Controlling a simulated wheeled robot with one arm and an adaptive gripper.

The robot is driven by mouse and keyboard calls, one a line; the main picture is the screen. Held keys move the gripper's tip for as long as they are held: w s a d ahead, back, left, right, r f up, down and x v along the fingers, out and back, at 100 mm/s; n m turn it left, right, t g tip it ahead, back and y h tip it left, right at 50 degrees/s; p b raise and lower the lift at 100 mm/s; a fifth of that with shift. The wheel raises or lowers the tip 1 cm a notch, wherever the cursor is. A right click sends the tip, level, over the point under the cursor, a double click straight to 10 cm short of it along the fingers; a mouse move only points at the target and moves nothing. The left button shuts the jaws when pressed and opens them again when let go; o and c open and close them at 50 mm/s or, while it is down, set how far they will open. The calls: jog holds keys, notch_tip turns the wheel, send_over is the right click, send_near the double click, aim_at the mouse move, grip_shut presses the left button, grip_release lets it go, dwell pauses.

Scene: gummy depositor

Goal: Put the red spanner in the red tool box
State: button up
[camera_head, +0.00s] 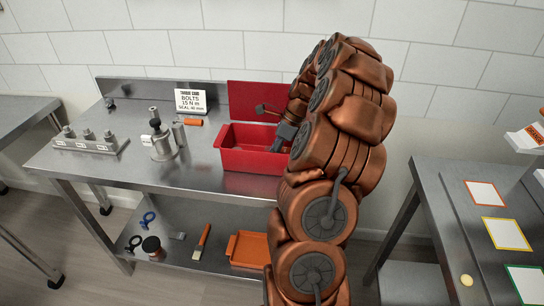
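The red tool box (247,160) stands open on the steel bench, its red lid (254,92) upright behind it. My gripper (278,140) reaches into or just over the right part of the box, with my copper arm covering that side. A small dark and brownish piece (262,109) juts out left of my wrist above the box; I cannot tell whether it is a finger or a tool. I cannot make out the red spanner anywhere. My fingertips are too small and hidden to show whether they are open or hold anything.
On the bench are a metal fixture (163,145), a block with several knobs (90,145), an orange item (193,122) and a torque card (190,101). The lower shelf holds an orange tray (249,249) and loose tools. Another table (450,215) stands right.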

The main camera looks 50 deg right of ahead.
jog(key=b+v, duration=0.2)
jog(key=v, duration=0.9)
jog(key=shift+r, duration=0.15)
jog(key=s+a+r+n+g+h, duration=0.1)
jog(key=s+a+n+g, duration=0.15)
jog(key=a+n, duration=1.85)
jog(key=s+a+f+n+g+h, duration=0.1)
jog(key=s+a+f+n, duration=0.2)
jog(key=s+a, duration=0.5)
jog(key=s+a+f+n+h, duration=0.2)
jog(key=s+a+f+n, duration=0.2)
jog(key=s+a, duration=0.4)
jog(key=s+n, duration=0.1)
jog(key=s, duration=0.2)
jog(key=shift+f+n+g+h, duration=0.3)
jog(key=shift+f+g, duration=0.05)
